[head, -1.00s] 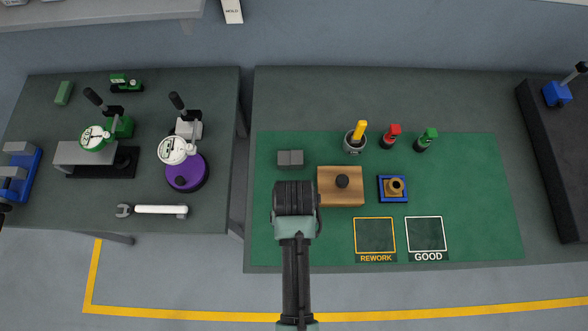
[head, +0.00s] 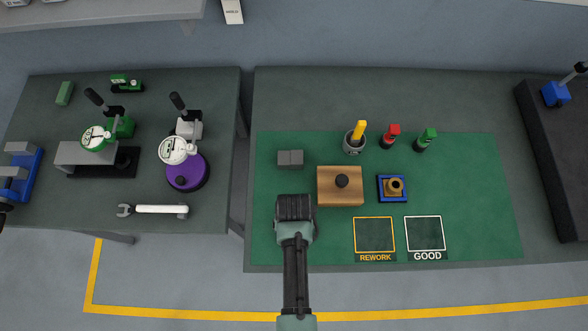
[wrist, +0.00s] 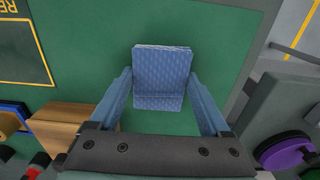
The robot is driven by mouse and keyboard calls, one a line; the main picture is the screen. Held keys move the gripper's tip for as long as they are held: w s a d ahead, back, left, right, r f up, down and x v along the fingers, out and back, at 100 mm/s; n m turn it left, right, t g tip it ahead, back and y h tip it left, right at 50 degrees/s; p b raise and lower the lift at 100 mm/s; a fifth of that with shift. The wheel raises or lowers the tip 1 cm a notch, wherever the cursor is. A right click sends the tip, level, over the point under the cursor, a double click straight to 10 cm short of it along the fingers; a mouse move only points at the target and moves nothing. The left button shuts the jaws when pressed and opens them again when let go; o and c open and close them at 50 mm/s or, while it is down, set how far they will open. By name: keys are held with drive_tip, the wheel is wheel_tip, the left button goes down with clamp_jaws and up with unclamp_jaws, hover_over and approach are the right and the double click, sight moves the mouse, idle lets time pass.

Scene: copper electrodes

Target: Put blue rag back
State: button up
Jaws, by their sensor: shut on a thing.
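A folded blue rag (wrist: 162,72) shows in the wrist view, held between the two fingers of my gripper (wrist: 160,88), with the green mat behind it. In the head view my gripper (head: 295,208) is over the left front part of the green mat (head: 470,180), and the rag is hidden beneath it. I cannot tell whether the rag touches the mat.
A wooden block with a black knob (head: 341,196) stands close to the right of my gripper, and a grey block (head: 290,159) is behind it. The REWORK square (head: 375,235) and GOOD square (head: 425,233) are empty. A gap separates the left table (head: 60,205).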

drive_tip(key=o, duration=1.1)
drive_tip(key=shift+f, duration=0.1)
drive_tip(key=shift+o, duration=0.2)
wheel_tip(320, 180, up, 12)
drive_tip(key=w+r+t, duration=0.9)
drive_tip(key=w+r, duration=0.9)
drive_tip(key=r, duration=0.1)
drive_tip(key=w+r+t, duration=0.3)
drive_tip(key=r, duration=0.5)
drive_tip(key=w+r+t, duration=0.2)
drive_tip(key=r, duration=0.6)
wheel_tip(320, 180, up, 17)
drive_tip(key=s+t, duration=0.1)
drive_tip(key=t, duration=0.5)
drive_tip(key=s+r+t, duration=0.3)
drive_tip(key=s+r, duration=0.3)
drive_tip(key=r, duration=0.3)
drive_tip(key=s+r+t, duration=0.4)
drive_tip(key=s+r, duration=0.2)
drive_tip(key=r, duration=0.4)
drive_tip(key=shift+d, duration=0.15)
